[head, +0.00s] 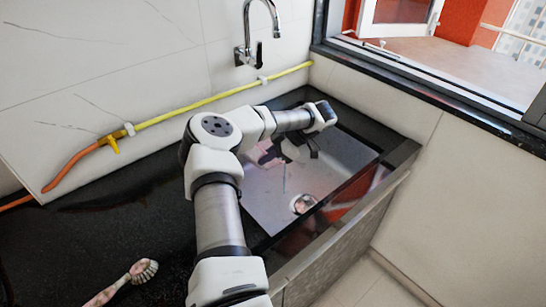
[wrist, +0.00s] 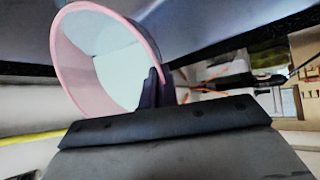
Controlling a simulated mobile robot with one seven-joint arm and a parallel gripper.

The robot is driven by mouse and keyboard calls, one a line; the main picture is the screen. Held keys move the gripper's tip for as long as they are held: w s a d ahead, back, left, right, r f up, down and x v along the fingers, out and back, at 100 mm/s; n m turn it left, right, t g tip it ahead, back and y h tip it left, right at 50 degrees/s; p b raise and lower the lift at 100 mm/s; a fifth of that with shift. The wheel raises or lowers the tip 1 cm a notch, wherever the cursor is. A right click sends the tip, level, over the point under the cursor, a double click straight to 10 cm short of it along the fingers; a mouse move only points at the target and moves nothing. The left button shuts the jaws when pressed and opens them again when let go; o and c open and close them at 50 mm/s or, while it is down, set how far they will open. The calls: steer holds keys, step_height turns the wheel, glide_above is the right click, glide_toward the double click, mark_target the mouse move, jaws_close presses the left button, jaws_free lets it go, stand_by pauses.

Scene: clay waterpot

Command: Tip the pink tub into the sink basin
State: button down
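The pink tub (wrist: 62,62) fills the left of the wrist view, tilted on its side with its pale inside showing. My gripper (wrist: 157,82) is shut on the tub's rim, with the dark fingers on either side of the wall. In the head view my gripper (head: 298,148) is low over the far part of the sink basin (head: 270,205), and a little of the pink tub (head: 264,152) shows beside it. The rest of the tub is hidden by my arm and gripper. Whether the tub touches the basin cannot be told.
A drain (head: 303,204) sits in the basin. A tap (head: 262,40) is on the wall behind. A yellow pipe (head: 200,101) runs along the wall. A brush (head: 125,280) lies on the dark counter (head: 110,225) at front left. A window ledge is at right.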

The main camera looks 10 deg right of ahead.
steer(key=shift+d, duration=0.1)
steer(key=shift+w+d+r+y, duration=0.1)
steer(key=shift+d+r+y, duration=0.15)
steer(key=shift+y, duration=0.45)
stand_by(0.4)
steer(key=shift+d+y, duration=0.4)
steer(key=shift+y, duration=0.3)
steer(key=shift+r, duration=0.15)
steer(key=shift+w+d+r+y, duration=0.1)
steer(key=shift+d+r+y, duration=0.2)
steer(key=shift+y, duration=0.3)
steer(key=shift+p, duration=0.3)
